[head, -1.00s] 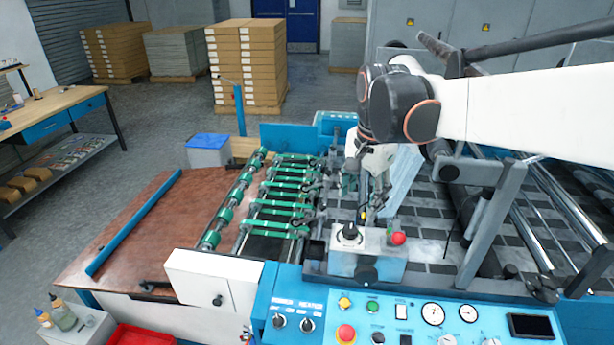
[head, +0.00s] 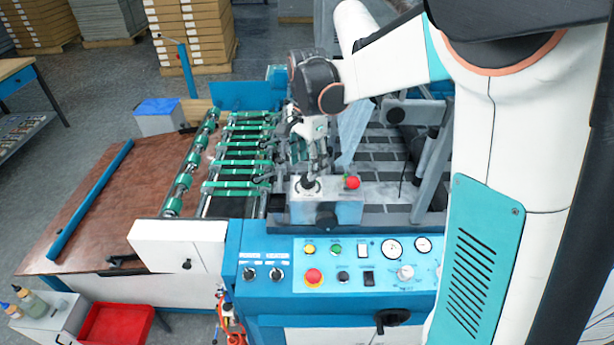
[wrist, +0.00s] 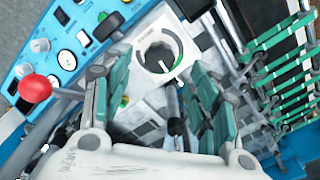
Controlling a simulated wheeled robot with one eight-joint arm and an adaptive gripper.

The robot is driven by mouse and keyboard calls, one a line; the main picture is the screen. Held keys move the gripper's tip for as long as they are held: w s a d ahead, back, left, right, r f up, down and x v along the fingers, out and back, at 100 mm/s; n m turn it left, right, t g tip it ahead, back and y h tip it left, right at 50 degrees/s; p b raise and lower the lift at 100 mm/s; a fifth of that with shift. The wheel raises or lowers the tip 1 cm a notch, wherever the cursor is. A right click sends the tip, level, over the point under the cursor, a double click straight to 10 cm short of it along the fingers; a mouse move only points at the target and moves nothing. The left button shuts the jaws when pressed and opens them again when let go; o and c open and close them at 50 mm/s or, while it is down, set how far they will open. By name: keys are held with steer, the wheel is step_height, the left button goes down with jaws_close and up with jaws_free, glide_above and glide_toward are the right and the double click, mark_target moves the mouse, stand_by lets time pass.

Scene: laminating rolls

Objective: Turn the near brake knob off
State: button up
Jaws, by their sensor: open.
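The near brake knob (head: 310,184) is a black knob on top of a grey box (head: 336,212) beside a red button (head: 352,182). In the wrist view the knob (wrist: 158,57) sits in a white square plate, with a white mark on its lower right side. My gripper (head: 318,163) is just above and behind the knob in the head view. In the wrist view my gripper (wrist: 163,72) is open, its green-padded fingers spread to either side of the knob's plate, with nothing held. I cannot tell the exact gap above the knob.
The blue control panel (head: 340,262) with gauges, buttons and switches lies in front of the box. Green-banded rollers (head: 240,155) run to the left. The red button (wrist: 35,88) stands up left of my gripper in the wrist view. A grey upright frame (head: 433,170) is on the right.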

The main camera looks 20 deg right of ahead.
mark_target(307, 175)
step_height(307, 175, down, 5)
steer(key=shift+r, duration=0.1)
stand_by(0.3)
steer(key=c, duration=1.1)
